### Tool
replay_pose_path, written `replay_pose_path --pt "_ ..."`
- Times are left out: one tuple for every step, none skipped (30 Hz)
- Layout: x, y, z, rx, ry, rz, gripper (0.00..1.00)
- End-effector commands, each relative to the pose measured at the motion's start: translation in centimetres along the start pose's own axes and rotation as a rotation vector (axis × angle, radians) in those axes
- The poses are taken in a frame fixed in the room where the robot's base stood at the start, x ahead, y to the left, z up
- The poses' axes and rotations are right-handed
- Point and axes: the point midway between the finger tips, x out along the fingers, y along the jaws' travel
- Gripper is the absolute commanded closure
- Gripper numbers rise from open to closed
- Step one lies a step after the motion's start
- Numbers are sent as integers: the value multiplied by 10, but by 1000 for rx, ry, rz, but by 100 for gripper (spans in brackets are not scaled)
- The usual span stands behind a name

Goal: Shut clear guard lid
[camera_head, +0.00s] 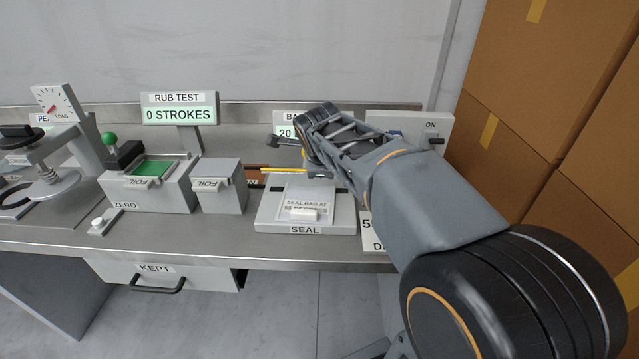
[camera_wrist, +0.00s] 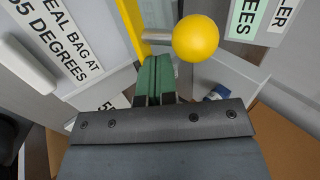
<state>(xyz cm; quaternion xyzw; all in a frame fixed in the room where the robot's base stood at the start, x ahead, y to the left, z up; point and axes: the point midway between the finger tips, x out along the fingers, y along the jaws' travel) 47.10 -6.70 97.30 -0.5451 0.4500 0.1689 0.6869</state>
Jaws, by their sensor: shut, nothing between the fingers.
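I cannot make out a clear guard lid in either view. My gripper (camera_wrist: 154,80) is shut and empty, its green-faced fingers together in the wrist view. A yellow ball knob (camera_wrist: 202,38) on a short grey stem is just right of the fingertips. The stem meets a yellow bar (camera_wrist: 131,22), which also shows in the head view (camera_head: 283,170) at the back of the sealing unit (camera_head: 262,212). That unit is labelled SEAL and has a sloped top with a pale handle (camera_head: 304,213). In the head view my arm hides the fingertips and the knob.
Left of the sealer stand a grey FOIL box (camera_head: 218,192), a green-topped FOIL unit (camera_head: 135,192) and a RUB TEST display (camera_head: 180,108). A press with a load dial (camera_head: 56,104) is at far left. Cardboard boxes (camera_head: 545,75) stack at right. A switch panel (camera_head: 440,128) stands behind my arm.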

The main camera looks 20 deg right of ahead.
Motion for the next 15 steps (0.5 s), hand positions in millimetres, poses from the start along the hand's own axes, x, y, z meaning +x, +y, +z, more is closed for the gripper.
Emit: replay_pose_path --pt "13 14 3 -4 -6 -35 100" --pt "13 16 4 -6 -7 -56 100" --pt "14 18 5 -7 -8 -81 100" --pt "14 20 5 -8 -9 -100 100" --pt "15 22 6 -9 -10 -118 100" --pt "16 25 7 -11 -11 -141 100" --pt "16 27 8 -11 -12 -158 100" --pt "16 28 8 -12 -12 -175 100" --pt "17 30 9 -13 -13 -195 100" --pt "17 32 9 -13 -14 -211 100" --pt "17 33 10 -14 -15 -226 100" --pt "17 34 10 -15 -15 -244 100" --pt "18 35 10 -13 -15 -249 100" --pt "18 36 10 -13 -15 -246 100" --pt "18 37 10 -14 -14 -246 100"
